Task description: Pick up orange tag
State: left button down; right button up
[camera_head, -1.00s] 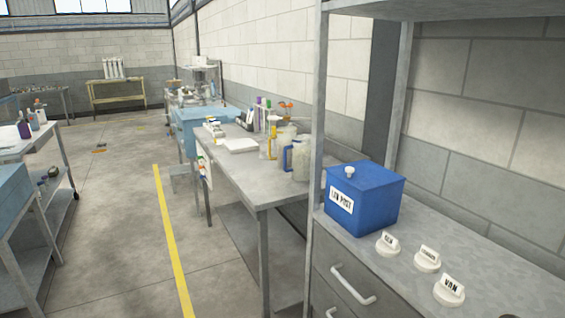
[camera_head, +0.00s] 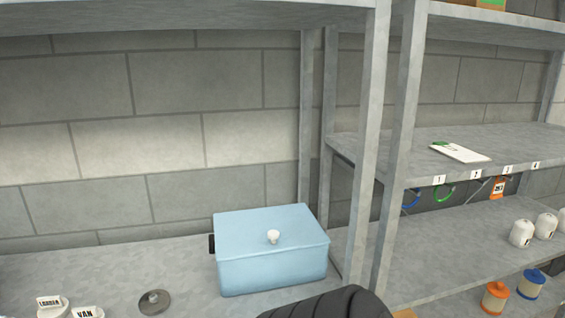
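An orange tag (camera_head: 498,187) hangs below the front edge of the middle shelf (camera_head: 450,165) at the right, near the numbered label 3. Dark marks show on its face, too small to read. A blue loop (camera_head: 411,198) and a green loop (camera_head: 444,193) hang to its left under the same shelf. Neither gripper shows in the head view, so I cannot see what they hold.
A light blue lidded box (camera_head: 272,262) stands on the left counter, with a grey round lid (camera_head: 154,302) beside it. Shelf posts (camera_head: 396,150) stand between box and tag. White containers (camera_head: 521,233) and orange-banded (camera_head: 495,297) and blue-banded (camera_head: 531,284) containers stand at the right.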

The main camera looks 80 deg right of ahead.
aim_at(498, 187)
jog(key=z, duration=3.75)
